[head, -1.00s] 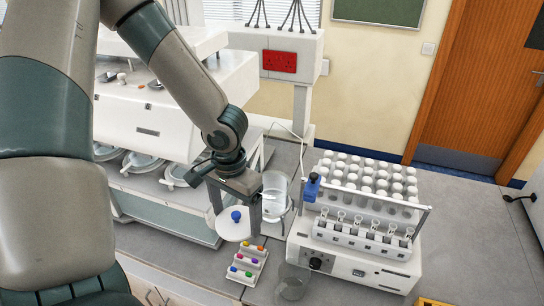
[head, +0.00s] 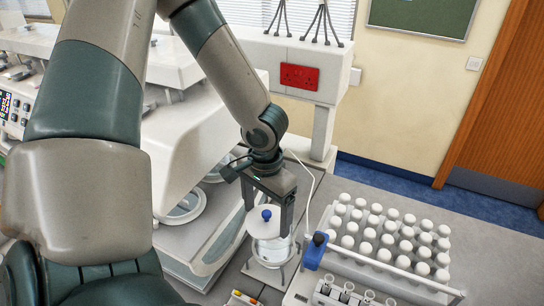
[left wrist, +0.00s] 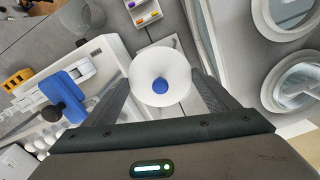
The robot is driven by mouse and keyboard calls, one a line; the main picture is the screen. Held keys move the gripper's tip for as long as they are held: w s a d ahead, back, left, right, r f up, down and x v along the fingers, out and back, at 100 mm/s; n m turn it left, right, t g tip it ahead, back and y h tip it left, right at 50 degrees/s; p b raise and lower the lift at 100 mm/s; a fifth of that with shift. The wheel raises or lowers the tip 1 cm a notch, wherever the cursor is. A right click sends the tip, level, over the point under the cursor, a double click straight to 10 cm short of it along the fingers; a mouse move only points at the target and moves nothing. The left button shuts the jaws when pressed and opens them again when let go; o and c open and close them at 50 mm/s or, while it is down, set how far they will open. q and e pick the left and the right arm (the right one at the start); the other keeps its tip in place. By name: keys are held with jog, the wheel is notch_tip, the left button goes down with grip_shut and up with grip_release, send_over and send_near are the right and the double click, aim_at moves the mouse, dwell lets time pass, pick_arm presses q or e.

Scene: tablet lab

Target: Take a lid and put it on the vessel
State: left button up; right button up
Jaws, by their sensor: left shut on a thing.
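The lid (head: 258,226) is a white disc with a blue knob. My left gripper (head: 268,212) is shut on it, with one finger on each side. The lid also shows in the left wrist view (left wrist: 160,66), level between the fingers of the gripper (left wrist: 162,92). The vessel (head: 270,252) is a clear glass container in a stand on the bench. In the head view the lid overlaps the vessel's top; I cannot tell whether it touches the rim. In the left wrist view the lid hides what lies beneath it. My right gripper does not show.
A rack of white-capped tubes (head: 395,232) stands right of the vessel, with a blue clamp (head: 314,250) close beside it. A small rack with coloured pieces (left wrist: 146,14) and a glass beaker (left wrist: 80,16) are nearby. A large white machine (head: 190,120) stands at left.

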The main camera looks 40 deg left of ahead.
aim_at(273, 209)
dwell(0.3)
pick_arm(q)
jog(key=shift+w+f, duration=0.15)
jog(key=shift+w+a+f, duration=0.3)
jog(key=shift+w+f, duration=0.55)
jog(key=shift+f, duration=0.05)
jog(key=shift+w+a+f, duration=0.3)
jog(key=shift+w+f, duration=0.5)
jog(key=shift+f, duration=0.05)
jog(key=shift+w+f+b, duration=0.1)
jog(key=shift+f+b, duration=1.2)
jog(key=shift+f, duration=0.1)
jog(key=o, duration=1.1)
jog(key=shift+r, duration=0.1)
